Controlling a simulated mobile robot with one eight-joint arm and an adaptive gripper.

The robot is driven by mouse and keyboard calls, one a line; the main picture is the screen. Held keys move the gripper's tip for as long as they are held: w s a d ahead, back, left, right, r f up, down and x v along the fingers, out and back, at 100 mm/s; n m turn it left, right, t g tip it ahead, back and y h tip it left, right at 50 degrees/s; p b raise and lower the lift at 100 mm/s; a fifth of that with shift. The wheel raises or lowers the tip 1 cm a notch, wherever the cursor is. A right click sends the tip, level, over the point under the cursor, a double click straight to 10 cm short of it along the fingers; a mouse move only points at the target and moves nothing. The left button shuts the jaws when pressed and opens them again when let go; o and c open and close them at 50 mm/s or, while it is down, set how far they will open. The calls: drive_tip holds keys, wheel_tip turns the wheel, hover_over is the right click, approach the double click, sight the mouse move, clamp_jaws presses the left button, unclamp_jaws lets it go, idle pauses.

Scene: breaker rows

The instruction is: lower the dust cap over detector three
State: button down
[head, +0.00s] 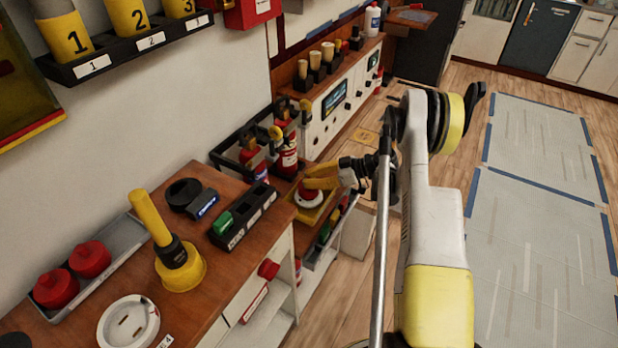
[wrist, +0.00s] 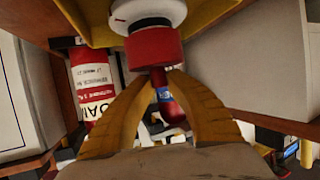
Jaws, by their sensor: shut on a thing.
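My gripper (head: 322,187) reaches in from the right in the head view, its yellow fingers level over the yellow stand. In the wrist view its fingertips (wrist: 160,78) are shut on the red dust cap (wrist: 153,50). The cap (head: 308,201) also shows in the head view, partly behind the fingers. No number on this detector is legible.
Two red knobbed caps (head: 90,258) sit in a grey tray (head: 124,238) on the wooden bench. A white disc detector (head: 128,322) marked 4 and a yellow plunger-like tool (head: 181,268) stand there too. Fire extinguishers (head: 288,158) stand close behind my gripper.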

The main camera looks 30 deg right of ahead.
drive_tip(key=shift+f, duration=0.85)
drive_tip(key=c, duration=1.3)
unclamp_jaws()
drive_tip(key=v, duration=1.2)
